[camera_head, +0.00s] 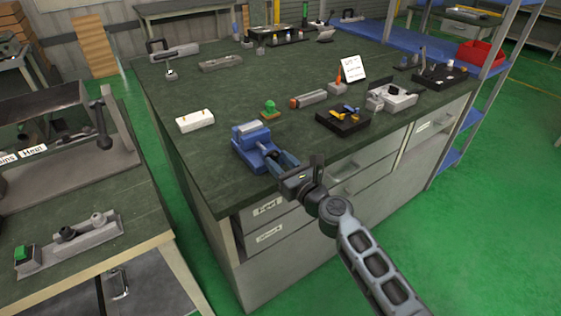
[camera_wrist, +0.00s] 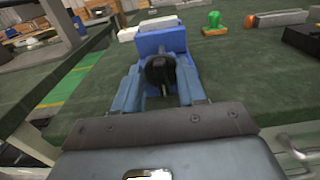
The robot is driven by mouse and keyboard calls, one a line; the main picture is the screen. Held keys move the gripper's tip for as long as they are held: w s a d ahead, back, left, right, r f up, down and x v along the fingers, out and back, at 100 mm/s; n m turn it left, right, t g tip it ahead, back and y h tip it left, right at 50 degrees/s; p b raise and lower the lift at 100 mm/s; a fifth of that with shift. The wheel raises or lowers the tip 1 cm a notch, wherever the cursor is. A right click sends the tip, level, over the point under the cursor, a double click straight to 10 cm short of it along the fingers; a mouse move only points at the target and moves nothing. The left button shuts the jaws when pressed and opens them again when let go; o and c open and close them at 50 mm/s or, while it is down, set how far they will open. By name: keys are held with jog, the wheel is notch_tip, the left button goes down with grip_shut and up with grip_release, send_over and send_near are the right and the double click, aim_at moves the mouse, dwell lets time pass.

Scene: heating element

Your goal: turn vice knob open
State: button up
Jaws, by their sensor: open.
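A blue vice (camera_head: 246,137) sits near the front-left corner of the dark green-topped workbench. It also shows in the wrist view (camera_wrist: 160,42), straight ahead of my gripper. Its round black knob (camera_wrist: 160,70) faces me in the wrist view, with a dark bar hanging down from it. My gripper (camera_head: 281,160) reaches over the bench's front edge to the vice's near end. In the wrist view my gripper (camera_wrist: 159,88) is open, with one blue-grey finger on each side of the knob. I cannot tell whether the fingers touch it. The knob is not clear in the head view.
A white box (camera_head: 195,121) lies left of the vice, and a green knob (camera_head: 270,108) on a small base stands behind it. A black tray (camera_head: 343,119) with yellow parts is to the right. The bench's drawers (camera_head: 268,232) are below my gripper.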

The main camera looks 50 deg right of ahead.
grip_shut()
dwell(0.4)
